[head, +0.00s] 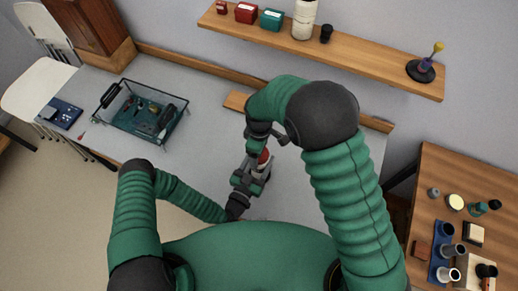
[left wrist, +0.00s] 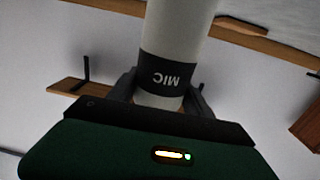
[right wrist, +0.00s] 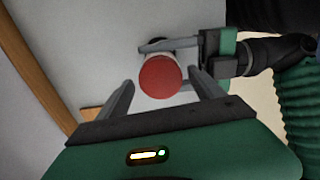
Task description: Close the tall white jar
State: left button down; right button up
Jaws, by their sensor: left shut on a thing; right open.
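The tall white jar (left wrist: 180,30) has a black band with upside-down "MIC" lettering in the left wrist view. My left gripper (head: 247,180) is shut on the jar, one finger on each side, above the grey table. A round red lid (right wrist: 161,76) sits at the jar's top end; it also shows in the head view (head: 264,156). I cannot tell how tightly it is seated. My right gripper (right wrist: 163,85) is open, its fingers on either side of the red lid, apart from it. My arms hide much of the jar in the head view.
A wire basket (head: 113,120) with small items stands on the left of the grey table (head: 200,85). A wall shelf (head: 375,66) holds boxes, a white cylinder (head: 304,18) and a black cup (head: 326,33). A wooden side table (head: 447,170) with several cups stands right.

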jog(key=shift+r, duration=2.3)
jog(key=shift+c, duration=0.4)
jog(key=n, duration=0.2)
jog(key=r+n, duration=0.1)
jog(key=n, duration=0.2)
jog(key=r+n, duration=0.1)
jog(key=n, duration=0.4)
jog(key=r+n, duration=0.1)
jog(key=n, duration=0.2)
jog(key=shift+r, duration=0.2)
